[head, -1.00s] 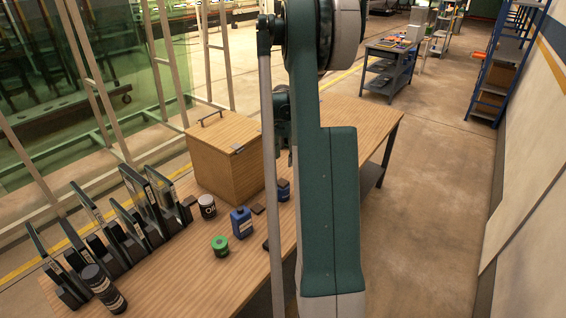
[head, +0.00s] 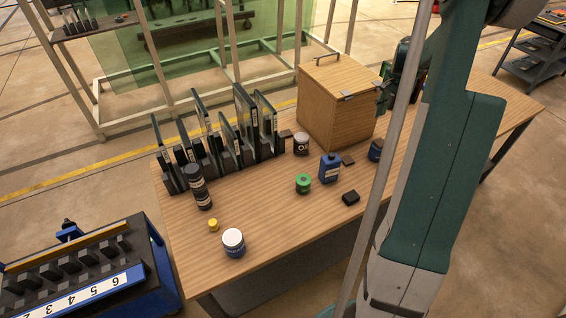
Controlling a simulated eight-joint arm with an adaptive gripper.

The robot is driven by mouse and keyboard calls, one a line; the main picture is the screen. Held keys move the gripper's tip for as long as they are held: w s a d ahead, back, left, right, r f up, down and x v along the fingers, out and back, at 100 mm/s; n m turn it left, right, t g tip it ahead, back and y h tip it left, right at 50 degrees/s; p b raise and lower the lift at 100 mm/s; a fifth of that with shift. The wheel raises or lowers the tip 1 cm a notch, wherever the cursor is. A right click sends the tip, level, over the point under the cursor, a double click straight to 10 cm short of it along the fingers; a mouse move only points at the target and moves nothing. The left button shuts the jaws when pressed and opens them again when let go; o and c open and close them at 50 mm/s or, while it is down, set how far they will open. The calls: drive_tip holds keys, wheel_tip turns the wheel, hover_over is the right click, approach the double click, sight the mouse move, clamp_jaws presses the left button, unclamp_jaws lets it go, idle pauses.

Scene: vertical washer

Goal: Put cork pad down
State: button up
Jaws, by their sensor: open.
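I cannot make out a cork pad in the head view. My gripper (head: 386,98) is partly visible just right of the wooden box, above the far part of the table, mostly hidden behind my own arm and a grey pole. What little shows fits open jaws, and I see nothing held in them. The wooden table (head: 270,205) carries small dark blocks, one (head: 351,198) near the front edge and one (head: 348,160) beside the blue bottle; neither looks like cork.
A lidded wooden box (head: 336,105) stands at the back. A blue bottle (head: 329,169), green-topped jar (head: 303,184), white-lidded jar (head: 234,243), dark cylinder (head: 199,188) and yellow piece (head: 213,225) stand on the table. Glass panels in racks (head: 220,140) line its left. A blue cart (head: 90,275) is front left.

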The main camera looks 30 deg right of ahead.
drive_tip(key=a+r+n+t, duration=0.1)
drive_tip(key=a+r+n, duration=0.2)
drive_tip(key=a+r, duration=0.55)
drive_tip(key=a+r+n+t+h, duration=0.1)
drive_tip(key=a+r+n, duration=0.15)
drive_tip(key=a, duration=1.15)
drive_tip(key=a+r+n+t, duration=0.1)
drive_tip(key=a+r+n, duration=0.1)
drive_tip(key=a+r, duration=0.65)
drive_tip(key=s+a+n+t, duration=0.1)
drive_tip(key=s+a+n, duration=0.2)
drive_tip(key=s+a, duration=0.3)
drive_tip(key=s+a+f+n+t, duration=0.1)
drive_tip(key=s+a+n, duration=0.3)
drive_tip(key=a, duration=1)
drive_tip(key=s+a+f+n+t+y, duration=0.1)
drive_tip(key=s+a+n+t, duration=0.1)
drive_tip(key=s+a, duration=0.5)
drive_tip(key=a+n, duration=0.1)
drive_tip(key=a, duration=0.3)
drive_tip(key=shift+s+f, duration=0.25)
drive_tip(key=shift+s, duration=0.05)
